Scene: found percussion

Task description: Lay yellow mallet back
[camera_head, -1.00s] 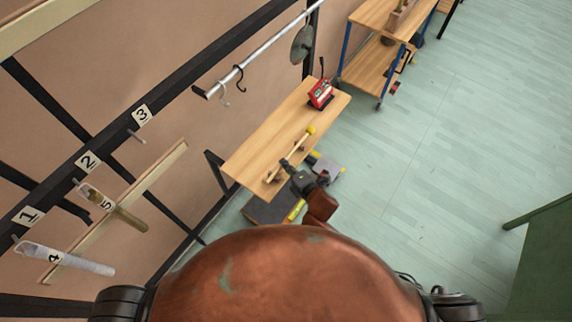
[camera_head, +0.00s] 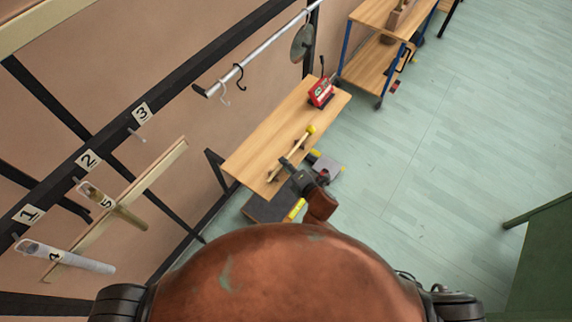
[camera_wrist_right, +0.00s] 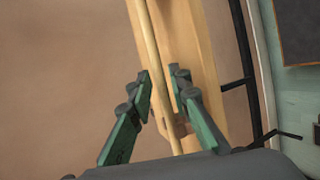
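The yellow mallet (camera_head: 310,130) lies on the wooden bench (camera_head: 257,150), its yellow head toward the far end and its pale handle toward the near end. Small wooden supports seem to be under the handle. My right gripper (camera_head: 288,167) is at the handle's near half. In the right wrist view the handle (camera_wrist_right: 151,42) runs between the two green fingers of the right gripper (camera_wrist_right: 160,78), with gaps on both sides, so the gripper is open. The mallet head is outside the wrist view. My left gripper is not in view.
A red device (camera_head: 320,93) stands at the bench's far end. A rail with hooks (camera_head: 238,75) and a hanging grey disc (camera_head: 302,43) is above. Dark and yellow items (camera_head: 268,209) are below the bench.

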